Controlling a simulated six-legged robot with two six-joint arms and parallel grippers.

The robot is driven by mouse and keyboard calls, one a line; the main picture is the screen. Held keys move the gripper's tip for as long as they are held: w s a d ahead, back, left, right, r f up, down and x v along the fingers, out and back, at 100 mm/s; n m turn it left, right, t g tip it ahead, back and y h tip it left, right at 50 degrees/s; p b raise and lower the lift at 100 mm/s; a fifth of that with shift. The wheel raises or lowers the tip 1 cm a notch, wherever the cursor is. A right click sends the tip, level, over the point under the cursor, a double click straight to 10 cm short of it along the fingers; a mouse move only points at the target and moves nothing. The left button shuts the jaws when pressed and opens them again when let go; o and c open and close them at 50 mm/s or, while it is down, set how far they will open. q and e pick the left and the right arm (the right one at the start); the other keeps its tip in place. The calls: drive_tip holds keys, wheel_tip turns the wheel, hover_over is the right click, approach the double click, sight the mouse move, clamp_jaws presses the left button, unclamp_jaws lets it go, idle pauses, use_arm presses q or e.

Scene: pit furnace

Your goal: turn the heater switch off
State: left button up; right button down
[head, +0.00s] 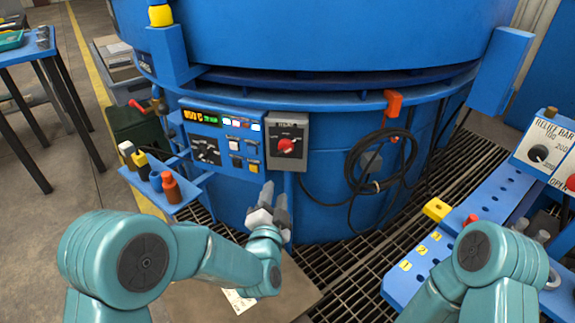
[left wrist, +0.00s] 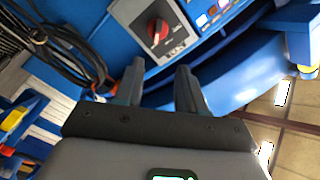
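The heater switch (head: 287,146) is a red rotary knob on a grey box (head: 276,162) fixed to the front of the blue furnace. The knob also shows near the top of the left wrist view (left wrist: 157,30); its pointer setting is too small to read. My left gripper (head: 275,191) is below the grey box, apart from the knob. In the left wrist view the two fingers (left wrist: 160,68) are spread with an empty gap between them, pointing toward the box. My right arm shows at the lower right, but its gripper is not in view.
A blue control panel (head: 222,139) with a lit display adjoins the box on the left. A black cable coil (head: 378,163) hangs on the right. A shelf with small bottles (head: 170,187) juts out at left; a blue rack (head: 455,240) stands at right.

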sight(285, 153)
use_arm(q)
drive_tip(key=w+b, duration=0.1)
drive_tip(key=w, duration=0.4)
drive_tip(key=w+d, duration=0.1)
drive_tip(key=w, duration=0.4)
drive_tip(key=w+d+b, duration=0.1)
drive_tip(key=w, duration=0.5)
drive_tip(key=shift+d+f+b, duration=0.1)
drive_tip(key=shift+d+b, duration=0.05)
drive_tip(key=shift+b, duration=0.2)
clamp_jaws()
